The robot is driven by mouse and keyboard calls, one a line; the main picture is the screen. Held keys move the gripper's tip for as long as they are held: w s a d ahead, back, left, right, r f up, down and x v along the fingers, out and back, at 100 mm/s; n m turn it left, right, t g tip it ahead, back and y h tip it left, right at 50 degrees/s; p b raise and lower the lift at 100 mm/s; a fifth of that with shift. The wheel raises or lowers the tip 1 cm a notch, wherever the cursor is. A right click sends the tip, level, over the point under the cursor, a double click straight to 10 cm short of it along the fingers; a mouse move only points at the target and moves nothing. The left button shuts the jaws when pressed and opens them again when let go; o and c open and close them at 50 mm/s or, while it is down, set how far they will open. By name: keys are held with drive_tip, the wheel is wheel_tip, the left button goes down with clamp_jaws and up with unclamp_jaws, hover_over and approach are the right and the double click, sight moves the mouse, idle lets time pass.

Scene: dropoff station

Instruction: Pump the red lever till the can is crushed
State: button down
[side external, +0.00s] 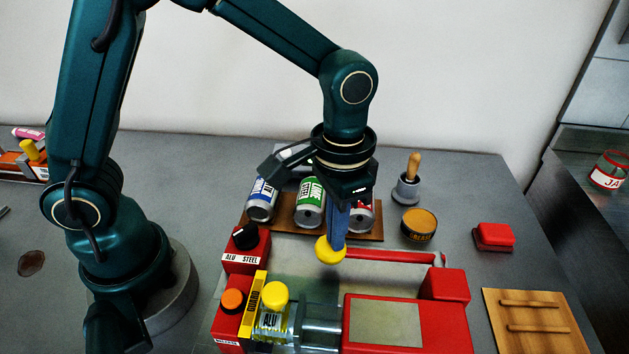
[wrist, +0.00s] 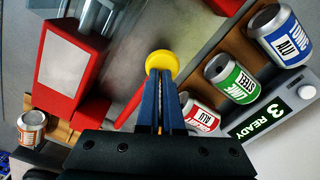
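The red lever (side external: 395,256) lies nearly level along the back of the red press (side external: 455,286), with a yellow knob (side external: 330,251) at its left end. In the wrist view the yellow knob (wrist: 161,63) is at my fingertips and the lever (wrist: 128,111) runs down-left. My gripper (side external: 335,238) has its blue fingers close together, pointing down at the knob; they seem to touch it. A can (side external: 270,321) seems to lie in the clear chamber at the press's left; the cover partly hides it, so its shape is unclear.
Blue, green and red-labelled cans (side external: 310,207) rest on a brown rack behind the lever. A display (wrist: 264,117) reads "3 READY". A selector (side external: 246,236) marked ALU/STEEL and an orange button (side external: 233,299) are at left. A wooden rack (side external: 530,318) stands front right.

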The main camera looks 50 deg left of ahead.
drive_tip(key=shift+w+d+f, duration=0.1)
drive_tip(key=shift+w+f, duration=0.05)
drive_tip(key=shift+f, duration=0.6)
drive_tip(key=shift+w+d+r, duration=0.15)
drive_tip(key=shift+r, duration=1.75)
drive_tip(key=shift+w+d+r, duration=0.15)
drive_tip(key=shift+r, duration=1.7)
drive_tip(key=shift+s+a+f, duration=0.15)
drive_tip(key=shift+f, duration=0.55)
drive_tip(key=shift+s+a+f, duration=0.1)
drive_tip(key=shift+f, duration=0.55)
drive_tip(key=shift+s+a+f, duration=0.1)
drive_tip(key=shift+f, duration=1.25)
